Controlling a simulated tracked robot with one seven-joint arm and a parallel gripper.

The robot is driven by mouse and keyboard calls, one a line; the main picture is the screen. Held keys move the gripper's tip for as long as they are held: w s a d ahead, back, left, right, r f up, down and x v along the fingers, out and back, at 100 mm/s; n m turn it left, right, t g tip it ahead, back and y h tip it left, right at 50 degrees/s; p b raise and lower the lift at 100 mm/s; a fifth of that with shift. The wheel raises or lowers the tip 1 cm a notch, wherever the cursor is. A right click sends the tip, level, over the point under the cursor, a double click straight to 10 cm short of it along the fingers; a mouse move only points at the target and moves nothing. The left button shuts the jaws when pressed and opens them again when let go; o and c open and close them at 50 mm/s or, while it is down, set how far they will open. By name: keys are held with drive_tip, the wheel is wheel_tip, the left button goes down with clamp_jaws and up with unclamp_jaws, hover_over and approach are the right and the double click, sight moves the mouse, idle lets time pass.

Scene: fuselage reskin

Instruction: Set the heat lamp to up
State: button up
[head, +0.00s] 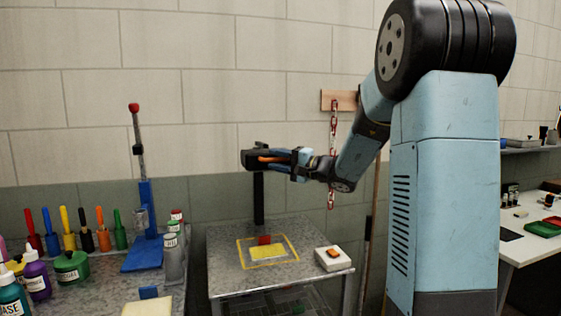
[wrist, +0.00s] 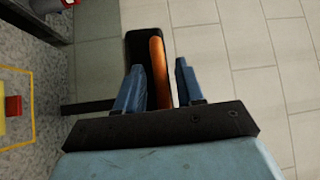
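The heat lamp has a black head (head: 254,158) on top of a black post (head: 258,198) behind a small bench. An orange bar (head: 270,159) runs along the head; in the wrist view the bar (wrist: 158,65) points away from me over the black head (wrist: 137,44). My gripper (head: 284,157) is level with the head, coming from the right. In the wrist view its two blue fingers (wrist: 158,72) stand on either side of the orange bar, with small gaps showing, so it looks open around the bar. The lamp's underside is hidden.
The bench (head: 222,249) below bears a yellow outlined area with a yellow patch (head: 268,251), a red block (head: 264,239) and a white box (head: 333,259) with an orange switch. A blue stand (head: 147,205), bottles and tools are on the left. The brick wall (head: 240,60) is behind.

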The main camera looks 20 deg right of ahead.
clamp_jaws()
idle(0.3)
